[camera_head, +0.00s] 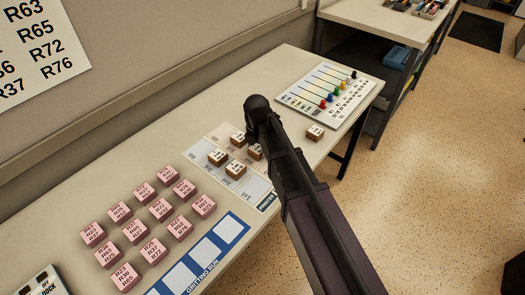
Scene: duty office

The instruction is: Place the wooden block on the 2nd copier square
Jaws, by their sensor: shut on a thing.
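Several wooden blocks with white labelled tops stand on the table: one at the left of a group (218,157), one in front of it (236,170), one at the back (238,139), and one beside my arm (254,152), partly covered by it. Another wooden block (315,132) stands apart near the table's front edge. The group stands on a pale sheet of marked squares (258,188) with a dark "PRINTER" label; I cannot read which squares are the copier's. My gripper (263,132) is at the dark end of my arm over this sheet. Its fingertips and what it holds are mostly hidden.
Several pink labelled blocks (133,231) stand in rows at the left. A blue strip with white squares (205,252) lies before them. A white board with coloured sliders (328,92) lies at the right end. A wall sign (40,42) hangs behind.

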